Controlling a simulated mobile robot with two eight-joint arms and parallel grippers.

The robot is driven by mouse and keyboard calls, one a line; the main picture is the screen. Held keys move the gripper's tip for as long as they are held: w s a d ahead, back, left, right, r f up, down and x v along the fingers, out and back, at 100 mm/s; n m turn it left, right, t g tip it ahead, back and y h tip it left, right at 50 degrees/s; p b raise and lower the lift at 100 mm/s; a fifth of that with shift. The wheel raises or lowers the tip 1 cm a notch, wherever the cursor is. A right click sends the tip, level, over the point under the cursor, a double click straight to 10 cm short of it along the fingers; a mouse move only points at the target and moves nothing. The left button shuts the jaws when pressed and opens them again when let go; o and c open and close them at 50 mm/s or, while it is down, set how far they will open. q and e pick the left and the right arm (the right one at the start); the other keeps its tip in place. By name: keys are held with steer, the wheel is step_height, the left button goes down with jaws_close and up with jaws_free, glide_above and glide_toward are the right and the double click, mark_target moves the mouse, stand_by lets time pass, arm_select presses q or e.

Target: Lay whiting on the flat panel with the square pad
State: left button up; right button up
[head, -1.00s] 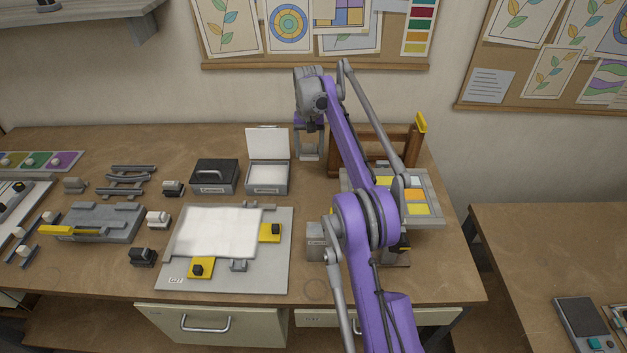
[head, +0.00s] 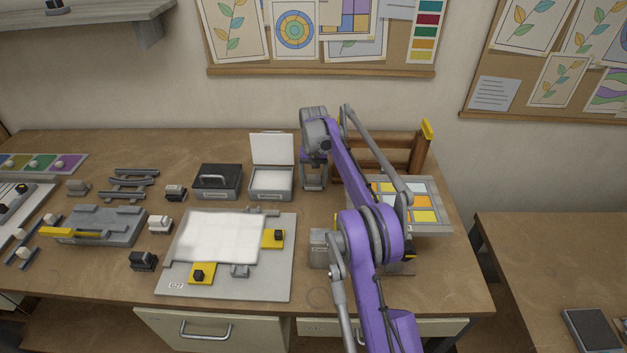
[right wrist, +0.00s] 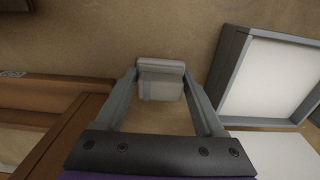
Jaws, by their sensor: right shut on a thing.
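The flat panel (head: 220,237) is a white sheet on a grey board (head: 262,284), with yellow clamps (head: 202,273) at its front and right. An open grey box (head: 271,184) of white powder, with its lid raised, stands behind it; the box shows in the right wrist view (right wrist: 224,71). My right gripper (head: 313,184) is just right of the box. In the right wrist view its fingers are shut on a small grey block (right wrist: 160,88), apparently the square pad. The arm hides part of the bench. My left gripper is not in view.
A wooden rack (head: 424,150) and a coloured glass panel (head: 424,216) are at the right. A grey block (head: 320,249) sits right of the board. Small tools and trays fill the left side.

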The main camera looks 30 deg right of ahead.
steer(key=shift+f, duration=0.1)
steer(key=o, duration=1.6)
